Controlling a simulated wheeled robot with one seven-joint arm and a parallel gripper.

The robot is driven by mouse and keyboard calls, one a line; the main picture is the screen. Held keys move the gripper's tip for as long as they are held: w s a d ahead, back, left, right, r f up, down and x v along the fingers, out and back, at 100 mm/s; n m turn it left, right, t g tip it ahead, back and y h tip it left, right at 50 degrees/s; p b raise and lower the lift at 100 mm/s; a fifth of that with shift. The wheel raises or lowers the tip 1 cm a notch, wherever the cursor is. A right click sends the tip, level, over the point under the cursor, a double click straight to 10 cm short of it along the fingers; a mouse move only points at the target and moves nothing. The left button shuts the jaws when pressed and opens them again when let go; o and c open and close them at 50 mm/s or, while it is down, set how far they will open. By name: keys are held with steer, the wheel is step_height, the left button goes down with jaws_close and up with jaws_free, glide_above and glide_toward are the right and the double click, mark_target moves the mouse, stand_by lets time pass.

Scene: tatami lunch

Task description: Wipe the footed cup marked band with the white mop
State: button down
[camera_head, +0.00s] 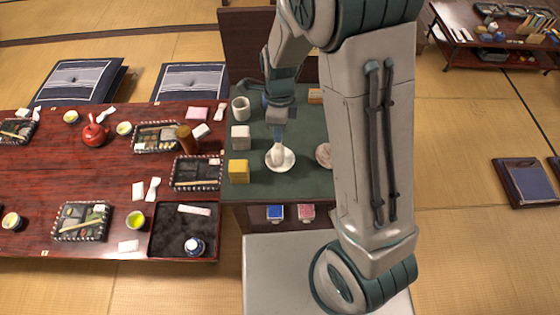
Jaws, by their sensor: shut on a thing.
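My gripper (278,118) points down over the green-topped stand and is shut on the white mop (278,150). The mop hangs below the fingers, with its pale head at or in a round white dish-shaped vessel (290,160). This may be the footed cup, but its foot and any marked band are too small or hidden to make out. I cannot tell whether the mop head touches it. A pinkish round piece (323,155) is partly hidden behind my arm.
On the stand's left side are a grey-white cup (240,108), a white block (240,136) and a yellow block (238,170). Blue (275,212) and pink (306,212) items sit below the top. A red lacquer table (110,185) with lunch trays adjoins on the left. My arm hides the stand's right side.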

steer(key=n, duration=0.4)
steer(key=shift+s+n, duration=0.2)
steer(key=shift+n, duration=0.2)
steer(key=n+h, duration=0.1)
steer(key=n, duration=0.3)
steer(key=shift+s+d+b, duration=0.1)
steer(key=shift+s+b, duration=0.05)
steer(key=shift+b, duration=0.2)
steer(key=m, duration=0.2)
steer(key=shift+m, duration=0.4)
steer(key=m+y+p, duration=0.1)
steer(key=m+p, duration=0.1)
steer(key=m, duration=0.3)
steer(key=shift+r, duration=0.15)
steer(key=m+p, duration=0.2)
steer(key=m, duration=0.1)
steer(key=shift+w, duration=0.25)
steer(key=m, duration=0.1)
steer(key=m+p, duration=0.1)
steer(key=m, duration=0.1)
steer(key=shift+w+f+y, duration=0.1)
steer(key=shift+f+y, duration=0.1)
steer(key=shift+y, duration=0.1)
